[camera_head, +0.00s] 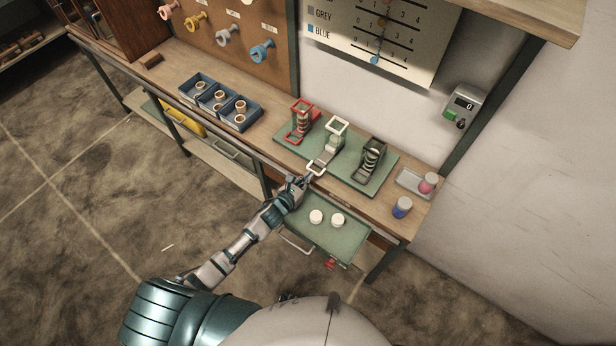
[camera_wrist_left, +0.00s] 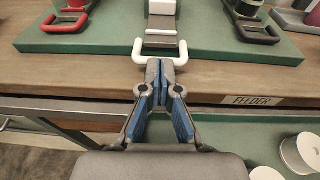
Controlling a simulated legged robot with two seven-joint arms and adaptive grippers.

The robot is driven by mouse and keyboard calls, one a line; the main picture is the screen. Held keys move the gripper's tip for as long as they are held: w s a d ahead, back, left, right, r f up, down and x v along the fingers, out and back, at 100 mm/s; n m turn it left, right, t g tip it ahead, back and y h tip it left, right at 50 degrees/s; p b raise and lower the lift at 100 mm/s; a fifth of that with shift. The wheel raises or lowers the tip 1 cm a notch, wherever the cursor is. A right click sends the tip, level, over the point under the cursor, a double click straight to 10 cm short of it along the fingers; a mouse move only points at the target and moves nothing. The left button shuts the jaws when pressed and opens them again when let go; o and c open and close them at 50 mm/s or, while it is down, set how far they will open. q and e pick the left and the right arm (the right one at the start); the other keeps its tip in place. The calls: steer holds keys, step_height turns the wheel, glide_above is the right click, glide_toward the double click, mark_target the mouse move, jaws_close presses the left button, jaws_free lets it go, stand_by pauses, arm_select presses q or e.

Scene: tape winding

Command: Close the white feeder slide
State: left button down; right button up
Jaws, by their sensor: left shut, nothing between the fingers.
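The white feeder (camera_head: 334,140) stands between a red feeder (camera_head: 300,121) and a black feeder (camera_head: 371,156) on a green base. Its white slide handle (camera_head: 316,168) sticks out at the front edge of the base; the handle also shows in the left wrist view (camera_wrist_left: 157,50). My left gripper (camera_head: 304,182) is shut and empty. In the left wrist view its fingertips (camera_wrist_left: 160,66) are right at the handle's front bar; I cannot tell whether they touch it. My right gripper does not show.
An open drawer (camera_head: 345,246) with white rolls sits below the bench edge. Blue trays (camera_head: 239,123) stand to the left. A small tray with a pink spool (camera_head: 428,183) and a blue spool (camera_head: 402,207) stand to the right.

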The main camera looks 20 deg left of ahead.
mark_target(318, 166)
arm_select(q)
steer(key=shift+w+d, duration=0.1)
steer(key=shift+w, duration=0.1)
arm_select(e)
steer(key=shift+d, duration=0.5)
arm_select(q)
steer(key=x, duration=0.1)
steer(key=b+x, duration=0.1)
steer(key=x, duration=0.1)
steer(key=shift+w+a+r, duration=0.1)
steer(key=shift+a+r, duration=0.1)
steer(key=shift+r, duration=0.05)
steer(key=shift+w+d, duration=0.2)
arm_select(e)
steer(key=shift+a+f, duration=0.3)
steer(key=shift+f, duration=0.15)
arm_select(q)
steer(key=shift+s+r, duration=0.1)
